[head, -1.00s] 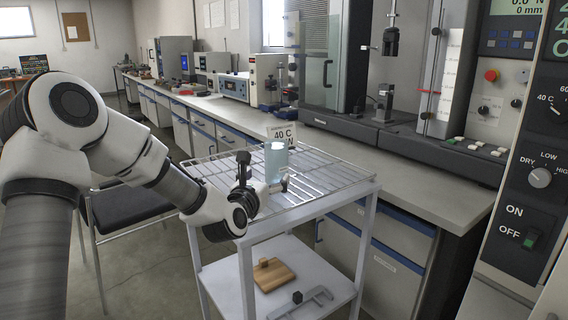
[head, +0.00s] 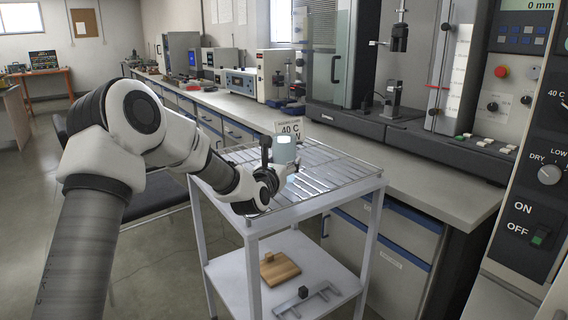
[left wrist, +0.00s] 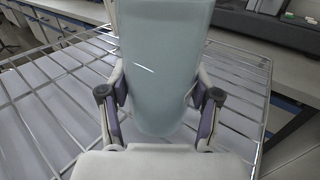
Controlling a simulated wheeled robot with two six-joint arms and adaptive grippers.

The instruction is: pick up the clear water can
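The clear water can (head: 284,149) is a pale blue, translucent, upright cylinder over the wire rack on top of the white cart. It also fills the middle of the left wrist view (left wrist: 163,70). My left gripper (head: 277,170) is at the can, with one finger on each side of it. In the left wrist view the fingers (left wrist: 160,100) sit close against the can's sides and look shut on it. The gripper hides the can's lower part in the head view, and I cannot tell whether it is clear of the rack. My right gripper is not in view.
The wire rack (head: 335,172) is otherwise bare. A wooden block (head: 279,270) and a grey bracket (head: 308,301) lie on the lower shelf. The lab bench (head: 415,160) with test machines runs behind the cart.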

